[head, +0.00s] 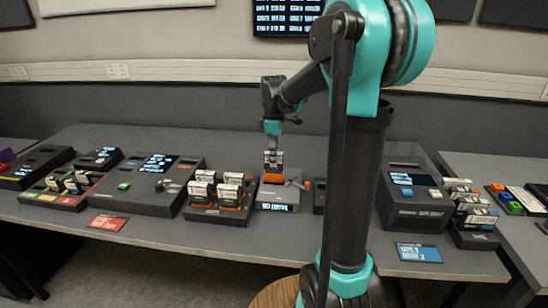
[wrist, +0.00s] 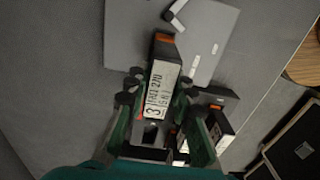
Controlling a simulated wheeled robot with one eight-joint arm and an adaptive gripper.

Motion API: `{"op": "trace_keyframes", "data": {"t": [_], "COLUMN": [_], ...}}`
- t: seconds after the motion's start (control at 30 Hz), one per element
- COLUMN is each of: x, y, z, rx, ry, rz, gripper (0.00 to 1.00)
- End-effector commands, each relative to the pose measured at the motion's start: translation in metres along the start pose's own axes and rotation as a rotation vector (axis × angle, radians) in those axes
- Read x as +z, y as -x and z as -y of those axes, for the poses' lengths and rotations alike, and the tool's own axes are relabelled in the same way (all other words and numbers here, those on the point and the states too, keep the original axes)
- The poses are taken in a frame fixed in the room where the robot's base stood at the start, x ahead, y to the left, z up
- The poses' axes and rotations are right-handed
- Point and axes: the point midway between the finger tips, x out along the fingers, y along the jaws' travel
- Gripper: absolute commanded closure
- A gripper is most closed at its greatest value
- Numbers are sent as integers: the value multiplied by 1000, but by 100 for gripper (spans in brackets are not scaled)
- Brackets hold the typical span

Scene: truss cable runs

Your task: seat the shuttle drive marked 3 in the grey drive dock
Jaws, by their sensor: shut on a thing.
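The drive marked 3 (wrist: 162,88) is between the fingers of my gripper (wrist: 160,108), its white label facing the wrist camera and its orange end over the dock. In the head view, the drive (head: 273,160) hangs upright below my gripper (head: 273,150), orange part down. My gripper is shut on it. The grey drive dock (head: 278,196) has a lit front display and a lever (head: 303,184) at its right. The dock (wrist: 205,55) also shows in the wrist view. The drive's lower end overlaps the dock; I cannot tell whether it touches or has entered the slot.
A dark rack (head: 204,214) with several white-and-orange drives stands close left of the dock. A small dark block (head: 319,196) stands close to its right. A console (head: 146,190) is farther left, another (head: 411,200) at the right. The table front is mostly clear.

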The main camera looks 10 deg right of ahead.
Motion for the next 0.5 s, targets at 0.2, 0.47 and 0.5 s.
{"op": "trace_keyframes", "data": {"t": [0.2,0.47,0.5], "x": [0,0,0], "y": [0,-3,-4], "z": [0,0,0], "rx": [0,0,0], "ry": [0,0,0], "rz": [0,0,0], "gripper": [100,100,100]}}
